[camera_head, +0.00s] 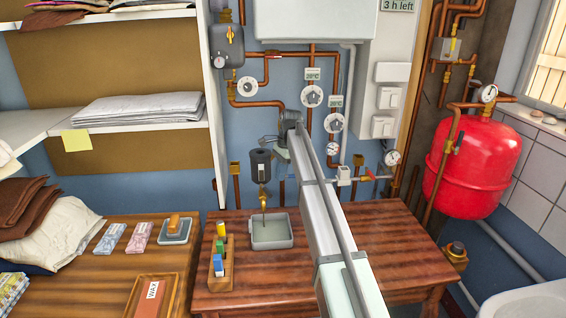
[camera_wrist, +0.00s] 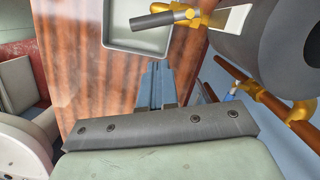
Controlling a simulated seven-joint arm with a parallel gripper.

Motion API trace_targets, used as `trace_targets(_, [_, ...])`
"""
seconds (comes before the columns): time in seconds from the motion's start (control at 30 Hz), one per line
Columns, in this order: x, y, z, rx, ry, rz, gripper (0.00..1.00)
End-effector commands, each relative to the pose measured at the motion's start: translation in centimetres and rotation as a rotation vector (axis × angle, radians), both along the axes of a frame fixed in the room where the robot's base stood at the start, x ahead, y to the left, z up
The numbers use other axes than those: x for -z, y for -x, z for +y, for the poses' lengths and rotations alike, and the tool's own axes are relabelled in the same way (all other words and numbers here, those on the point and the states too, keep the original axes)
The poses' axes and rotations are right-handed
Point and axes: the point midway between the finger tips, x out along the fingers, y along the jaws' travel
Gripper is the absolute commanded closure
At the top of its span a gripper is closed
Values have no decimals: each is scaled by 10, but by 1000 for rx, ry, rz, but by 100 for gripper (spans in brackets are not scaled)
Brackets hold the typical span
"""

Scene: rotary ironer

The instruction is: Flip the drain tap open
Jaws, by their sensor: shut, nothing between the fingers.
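The likely drain tap (camera_head: 263,194) is a small brass fitting under a dark grey cylinder (camera_head: 261,163), above a grey tray (camera_head: 271,232). The dark cylinder (camera_wrist: 262,45) fills the upper right there. My gripper (camera_wrist: 156,68) is shut and empty, its blue-grey fingers apart from the tap and lever. In the head view my arm reaches to just right of the cylinder; the fingertips are hard to make out.
Copper pipes (camera_head: 236,92), gauges and valves crowd the wall behind. A wooden rack with coloured bottles (camera_head: 221,262) stands left of the tray on the bench (camera_head: 388,240). A red tank (camera_head: 470,168) hangs at right. A copper pipe (camera_wrist: 255,95) runs right of my fingers.

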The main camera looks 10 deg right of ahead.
Motion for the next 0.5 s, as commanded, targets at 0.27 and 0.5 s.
trace_targets(0.27, [25,10,23,1,0,0,100])
trace_targets(0.5, [31,13,32,0,0,1,100])
